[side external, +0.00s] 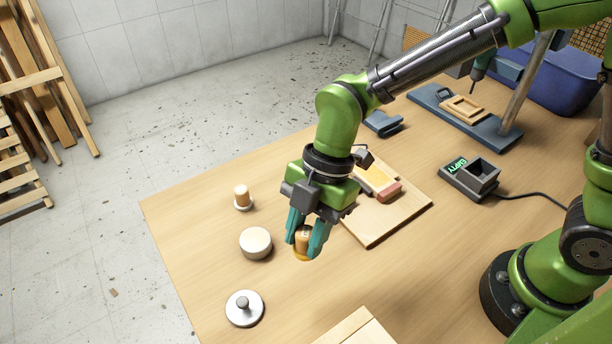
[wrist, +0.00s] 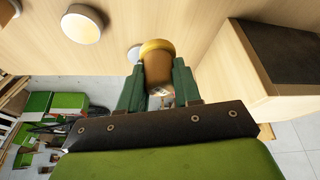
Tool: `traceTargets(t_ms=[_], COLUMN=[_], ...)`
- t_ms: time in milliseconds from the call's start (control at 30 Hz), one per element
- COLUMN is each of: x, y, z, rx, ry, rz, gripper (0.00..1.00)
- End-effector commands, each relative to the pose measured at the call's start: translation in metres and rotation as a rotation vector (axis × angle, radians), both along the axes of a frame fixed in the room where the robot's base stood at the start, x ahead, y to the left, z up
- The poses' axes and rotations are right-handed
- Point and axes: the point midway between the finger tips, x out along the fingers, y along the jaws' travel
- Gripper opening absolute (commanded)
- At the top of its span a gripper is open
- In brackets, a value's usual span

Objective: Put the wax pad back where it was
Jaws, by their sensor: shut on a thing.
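My gripper (side external: 305,238) has its teal fingers shut on a tan, wood-like cylinder with a wider yellow foot, which looks to be the wax pad (side external: 302,257). In the wrist view the pad (wrist: 157,62) sits between the fingertips, its yellow foot pointing away from my gripper (wrist: 158,92). It looks upright in the side view, low over the table; I cannot tell whether it touches. The fingers hide part of its sides. A similar tan cylinder on a white foot (side external: 242,197) stands farther back on the left.
A round cream block (side external: 256,243) and a metal disc with a knob (side external: 244,308) stand on the table (side external: 190,222) to the left. A wooden board (side external: 385,228) with a yellow-and-red item lies behind right. A dark box marked EMPTY (side external: 470,180) is farther right. Bare table lies between.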

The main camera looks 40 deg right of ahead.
Motion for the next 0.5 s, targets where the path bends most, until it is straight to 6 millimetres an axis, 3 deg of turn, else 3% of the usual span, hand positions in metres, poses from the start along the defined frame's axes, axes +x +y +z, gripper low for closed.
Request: traceTargets(t_ms=[300,500], x=[-0.001,-0.001], y=[-0.001,0.000], z=[-0.053,-0.074], rx=[-0.003,-0.001], ry=[0.005,0.004], rz=[0.000,0.000], gripper=[0.09,0.09])
